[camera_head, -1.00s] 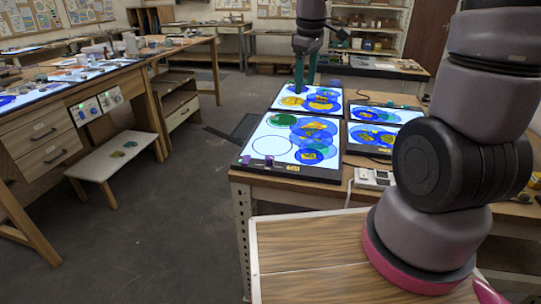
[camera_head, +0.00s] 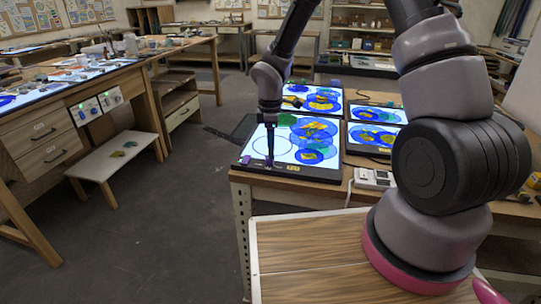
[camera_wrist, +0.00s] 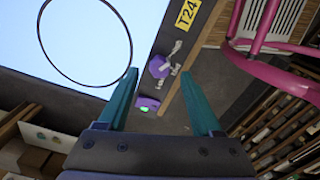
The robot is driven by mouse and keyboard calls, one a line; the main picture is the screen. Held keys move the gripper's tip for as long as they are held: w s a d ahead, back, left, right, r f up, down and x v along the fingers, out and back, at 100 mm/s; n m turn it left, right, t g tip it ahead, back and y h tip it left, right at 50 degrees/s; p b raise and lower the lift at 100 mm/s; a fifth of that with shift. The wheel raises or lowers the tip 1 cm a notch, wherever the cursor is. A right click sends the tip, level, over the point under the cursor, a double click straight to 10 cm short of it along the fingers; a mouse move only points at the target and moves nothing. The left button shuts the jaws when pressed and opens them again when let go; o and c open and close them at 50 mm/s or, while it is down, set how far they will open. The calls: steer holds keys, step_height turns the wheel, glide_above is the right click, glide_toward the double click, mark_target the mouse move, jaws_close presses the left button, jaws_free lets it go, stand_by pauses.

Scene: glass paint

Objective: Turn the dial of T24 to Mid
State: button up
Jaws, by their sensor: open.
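The T24 light panel (camera_head: 222,166) is the near left one on the bench, with a lit white face and an empty black circle. Its yellow T24 label (camera_wrist: 187,13) shows in the wrist view on the dark frame. The purple dial (camera_wrist: 158,66) sits beside the label, with small pale marks next to it; I cannot read its setting. My gripper (camera_wrist: 158,73) is open, its teal fingers apart on either side of the dial in the picture. I cannot tell whether they touch it. In the head view my gripper (camera_head: 270,160) is low over the panel's front edge.
Other lit panels stand behind (camera_head: 325,97) and to the right (camera_head: 375,133). A power strip (camera_head: 374,179) lies right of T24. A pink pipe (camera_wrist: 275,75) shows in the wrist view.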

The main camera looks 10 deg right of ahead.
steer(key=shift+f, duration=1.9)
jaws_close()
steer(key=shift+m, duration=0.3)
steer(key=m, duration=1.1)
steer(key=shift+s, duration=0.1)
steer(key=shift+m, duration=0.3)
